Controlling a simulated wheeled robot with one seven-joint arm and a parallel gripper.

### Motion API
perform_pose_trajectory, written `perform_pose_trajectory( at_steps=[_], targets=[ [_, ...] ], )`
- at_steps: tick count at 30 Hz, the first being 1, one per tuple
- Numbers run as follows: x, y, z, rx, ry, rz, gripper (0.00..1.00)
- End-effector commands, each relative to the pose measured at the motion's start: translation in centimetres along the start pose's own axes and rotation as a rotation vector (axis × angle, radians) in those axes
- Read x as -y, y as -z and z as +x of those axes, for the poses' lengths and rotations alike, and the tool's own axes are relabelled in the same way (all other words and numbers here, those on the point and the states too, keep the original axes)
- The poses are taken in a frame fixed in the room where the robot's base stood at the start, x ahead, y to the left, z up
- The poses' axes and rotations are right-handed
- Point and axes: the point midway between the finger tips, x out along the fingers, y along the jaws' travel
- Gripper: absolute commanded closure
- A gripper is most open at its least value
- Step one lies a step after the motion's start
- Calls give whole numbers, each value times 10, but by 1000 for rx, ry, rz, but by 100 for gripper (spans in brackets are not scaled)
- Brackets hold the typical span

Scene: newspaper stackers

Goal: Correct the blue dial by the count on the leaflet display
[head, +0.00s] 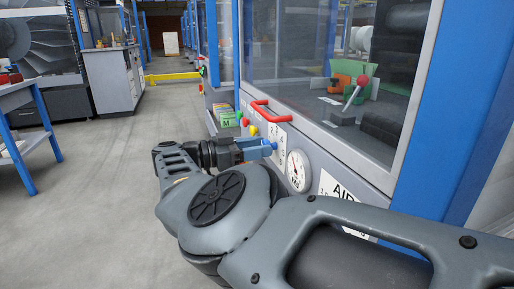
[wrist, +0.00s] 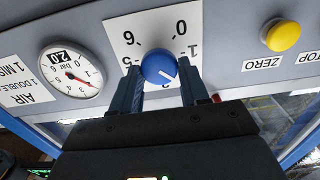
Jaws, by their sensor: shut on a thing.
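The blue dial (wrist: 159,67) sits on a white numbered plate (wrist: 150,25) on the machine's front panel. In the wrist view the plate appears upside down, with 0, 1, 5 and 6 legible; other figures are partly hidden. The dial's white pointer line slants to the lower right of the picture, on the side of the low numbers. My gripper (wrist: 160,88) is shut on the dial, one finger on each side. In the head view my gripper (head: 257,150) reaches the dial (head: 274,145) from the left. I cannot make out a leaflet display with a readable count.
A round gauge (wrist: 72,72) marked 2.0 and an AIR label (wrist: 28,88) are beside the dial. A yellow button (wrist: 283,34) is near a ZERO label (wrist: 262,64). A red handle (head: 271,113) juts out below the window. Floor at left is open, with a blue-legged table (head: 22,155).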

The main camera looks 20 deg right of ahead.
Motion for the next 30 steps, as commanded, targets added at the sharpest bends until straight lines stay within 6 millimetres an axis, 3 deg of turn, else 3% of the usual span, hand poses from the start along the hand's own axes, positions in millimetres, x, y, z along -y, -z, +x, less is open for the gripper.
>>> perform_pose_trajectory(
  at_steps=[7,17,30],
  targets=[
    [0,0,0,0,0,0,86],
    [0,-2,-1,-1,1,59,86],
    [-2,-4,-2,-1,2,390,86]
  ],
)
